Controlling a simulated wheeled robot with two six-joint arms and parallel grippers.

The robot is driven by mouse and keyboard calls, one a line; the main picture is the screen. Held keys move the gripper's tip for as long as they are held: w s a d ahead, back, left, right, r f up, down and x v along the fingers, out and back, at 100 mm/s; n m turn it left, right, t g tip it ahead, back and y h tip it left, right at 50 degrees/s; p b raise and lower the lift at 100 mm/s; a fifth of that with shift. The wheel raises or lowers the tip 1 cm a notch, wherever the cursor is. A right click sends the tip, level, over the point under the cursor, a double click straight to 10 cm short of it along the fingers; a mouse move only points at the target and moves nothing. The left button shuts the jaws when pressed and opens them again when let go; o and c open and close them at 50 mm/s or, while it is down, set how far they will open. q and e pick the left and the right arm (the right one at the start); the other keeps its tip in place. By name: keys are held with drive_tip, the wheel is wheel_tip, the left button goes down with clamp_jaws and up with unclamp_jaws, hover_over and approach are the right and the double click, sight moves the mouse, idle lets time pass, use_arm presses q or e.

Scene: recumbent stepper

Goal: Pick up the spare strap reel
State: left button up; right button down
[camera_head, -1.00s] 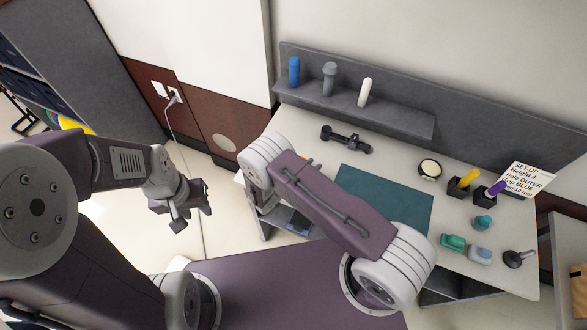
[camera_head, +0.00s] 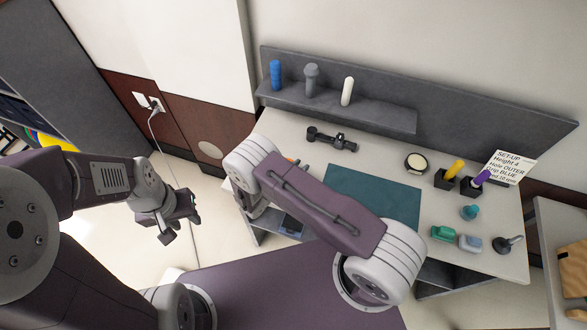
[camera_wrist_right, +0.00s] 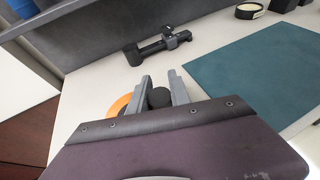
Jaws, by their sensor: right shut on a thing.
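In the right wrist view, my right gripper (camera_wrist_right: 160,80) has its two grey fingers closed on a dark round hub (camera_wrist_right: 159,98). An orange disc (camera_wrist_right: 117,106) shows beside and behind the left finger; hub and disc appear to be the spare strap reel, at the white worktop's left end. The fingers hide part of it, and I cannot tell whether it is clear of the top. In the head view my right arm's link hides most of this gripper. My left gripper (camera_head: 180,220) is open and empty, over the floor left of the worktop.
The white worktop (camera_head: 290,135) holds a black clamp-like bar (camera_head: 331,139), a teal mat (camera_head: 372,195), a round cream-faced tin (camera_head: 416,163), and two black cups with yellow and purple grips. A grey shelf (camera_head: 375,113) with three upright grips runs behind. A cord hangs left.

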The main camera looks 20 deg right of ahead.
drive_tip(key=s+d+r+b, duration=0.3)
drive_tip(key=s+d+r, duration=0.3)
drive_tip(key=s+r, duration=0.3)
drive_tip(key=shift+s+d+r, duration=0.35)
drive_tip(key=shift+s+r, duration=0.05)
drive_tip(key=shift+r, duration=0.4)
